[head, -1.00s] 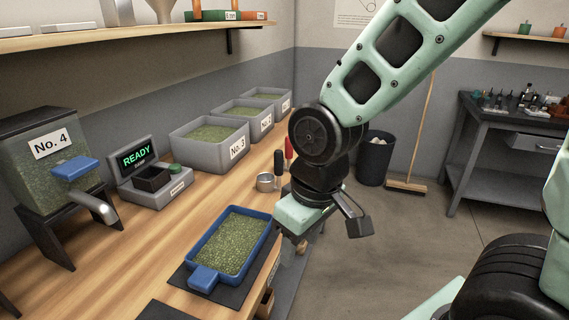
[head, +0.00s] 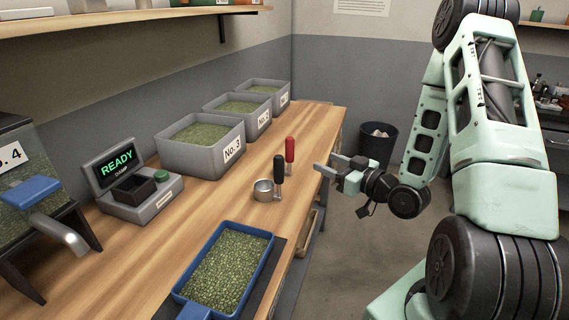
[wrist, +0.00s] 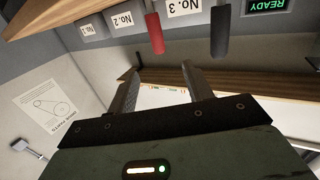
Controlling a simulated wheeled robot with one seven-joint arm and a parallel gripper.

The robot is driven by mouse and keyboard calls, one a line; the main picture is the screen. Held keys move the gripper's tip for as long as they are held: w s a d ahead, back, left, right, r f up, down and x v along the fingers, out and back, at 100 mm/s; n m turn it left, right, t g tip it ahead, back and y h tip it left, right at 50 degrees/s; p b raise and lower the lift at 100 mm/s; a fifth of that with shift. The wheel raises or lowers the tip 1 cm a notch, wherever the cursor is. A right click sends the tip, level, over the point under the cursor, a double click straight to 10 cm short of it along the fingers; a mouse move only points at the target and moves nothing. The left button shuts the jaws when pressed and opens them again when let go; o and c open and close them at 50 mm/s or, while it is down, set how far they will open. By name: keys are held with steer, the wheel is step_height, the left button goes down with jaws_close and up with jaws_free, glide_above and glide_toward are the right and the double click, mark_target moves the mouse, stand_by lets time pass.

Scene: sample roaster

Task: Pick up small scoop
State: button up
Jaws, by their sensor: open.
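A metal scoop cup (head: 263,191) sits on the wooden bench, with an upright black handle (head: 279,169) at its right side. A red handle (head: 290,149) stands upright just behind it; any cup on it is hidden or too small to tell. I cannot tell which of these is the small scoop. My gripper (head: 328,166) is open and empty at the bench's right edge, pointing left towards the handles and apart from them. The wrist view is upside down; the red handle (wrist: 155,34) and black handle (wrist: 220,32) show beyond my open fingers.
A blue tray (head: 262,266) of green beans lies in front on a dark mat. A scale (head: 150,198) reading READY stands left. Several grey bins, including No. 3 (head: 205,152), line the wall behind. The bench between scale and scoop is clear.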

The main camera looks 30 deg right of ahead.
mark_target(293, 144)
steer(key=w, duration=0.3)
steer(key=w+a, duration=0.1)
steer(key=w, duration=0.3)
steer(key=w+a, duration=0.1)
steer(key=w, duration=0.2)
steer(key=shift+w+r+p, duration=0.25)
steer(key=shift+w+p, duration=0.05)
steer(key=shift+p, duration=0.1)
steer(key=w+p, duration=0.2)
steer(key=w, duration=0.4)
steer(key=shift+a+f, duration=0.2)
steer(key=shift+a, duration=0.2)
steer(key=shift+w, duration=0.1)
jaws_close()
